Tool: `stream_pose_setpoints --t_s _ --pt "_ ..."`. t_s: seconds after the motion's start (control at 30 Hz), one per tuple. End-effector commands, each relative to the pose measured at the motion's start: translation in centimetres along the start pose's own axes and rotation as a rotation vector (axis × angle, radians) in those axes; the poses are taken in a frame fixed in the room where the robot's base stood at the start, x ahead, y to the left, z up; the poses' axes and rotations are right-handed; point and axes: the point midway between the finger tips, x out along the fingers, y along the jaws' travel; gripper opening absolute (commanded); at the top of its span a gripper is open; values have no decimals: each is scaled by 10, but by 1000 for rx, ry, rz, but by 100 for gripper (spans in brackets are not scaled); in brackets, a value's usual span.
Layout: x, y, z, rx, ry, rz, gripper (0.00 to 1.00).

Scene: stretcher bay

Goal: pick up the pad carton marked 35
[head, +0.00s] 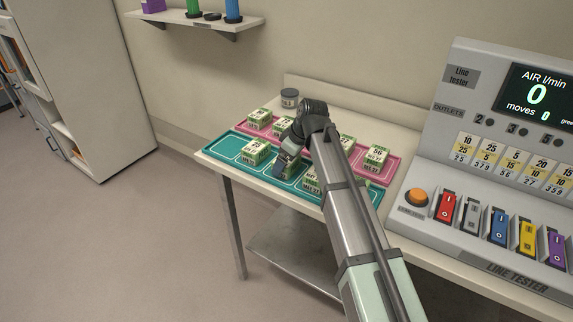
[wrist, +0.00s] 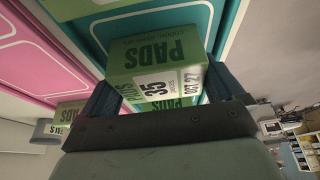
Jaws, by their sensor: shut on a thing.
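The pad carton marked 35 (wrist: 157,62) is green and white, with "PADS" and "35" on it in the wrist view. My gripper (wrist: 160,85) is shut on it, with one dark finger at each side. The carton is over the teal tray (wrist: 232,22); I cannot tell whether it still touches the tray. In the head view my gripper (head: 284,160) is low over the middle of the teal tray (head: 222,152), and my arm and fingers mostly hide the held carton there.
Other pad cartons stand close by, one left on the teal tray (head: 257,152), others on the pink tray (head: 393,166) behind, including one marked 56 (head: 376,156). A grey jar (head: 289,97) stands at the back. The line tester (head: 440,150) fills the right side.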

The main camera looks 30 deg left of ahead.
Motion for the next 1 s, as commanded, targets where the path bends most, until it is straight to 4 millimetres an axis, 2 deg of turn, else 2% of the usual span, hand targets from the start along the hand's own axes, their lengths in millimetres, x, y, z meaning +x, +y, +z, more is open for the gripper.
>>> stream_pose_setpoints --t_s 0.03,0.13,0.47,0.57,1.0 --pt "0 0 0 0 0 0 67" --pt "0 0 0 0 0 0 58" --pt "-5 0 -3 0 2 1 57" --pt "-15 1 -7 -1 2 1 57" --pt "-78 1 -33 0 2 2 57"
